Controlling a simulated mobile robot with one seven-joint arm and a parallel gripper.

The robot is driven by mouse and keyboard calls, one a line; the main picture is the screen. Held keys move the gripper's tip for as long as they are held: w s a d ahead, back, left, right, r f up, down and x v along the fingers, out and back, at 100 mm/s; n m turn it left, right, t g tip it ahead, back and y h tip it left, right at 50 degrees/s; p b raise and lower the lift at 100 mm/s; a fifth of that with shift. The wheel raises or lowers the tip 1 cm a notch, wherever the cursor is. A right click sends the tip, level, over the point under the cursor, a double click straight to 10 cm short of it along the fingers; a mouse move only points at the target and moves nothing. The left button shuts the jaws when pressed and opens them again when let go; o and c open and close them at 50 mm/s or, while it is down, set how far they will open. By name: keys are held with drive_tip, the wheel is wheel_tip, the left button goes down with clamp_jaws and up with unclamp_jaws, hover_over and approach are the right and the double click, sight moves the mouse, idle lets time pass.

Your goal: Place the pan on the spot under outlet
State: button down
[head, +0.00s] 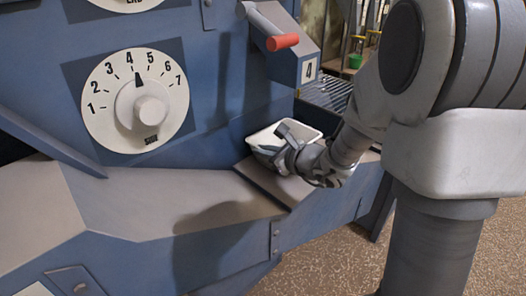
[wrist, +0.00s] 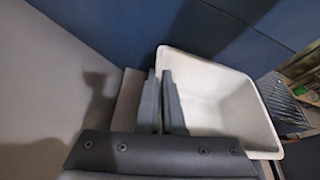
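The pan (head: 262,138) is a white, open, rectangular tub. In the head view it is by the blue machine, below the chute marked 4 (head: 309,70), which appears to be the outlet. My gripper (head: 287,135) is at the pan's near side. In the wrist view, the pan (wrist: 235,95) looks empty. The two fingers of my gripper (wrist: 160,75) are close together on its left wall, one inside and one outside. A flat brownish plate (head: 262,183) lies on the ledge under and beside the pan. Whether the pan rests on it is hidden by my gripper.
A red handle (head: 283,42) sticks out above the pan. A numbered dial (head: 136,100) is on the blue panel at left. The grey ledge (head: 205,192) left of the pan is clear. A metal roller rack (head: 328,92) is behind at right.

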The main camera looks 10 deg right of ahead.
drive_tip(key=shift+f, duration=0.1)
drive_tip(key=c, duration=1)
unclamp_jaws()
drive_tip(key=shift+c, duration=0.2)
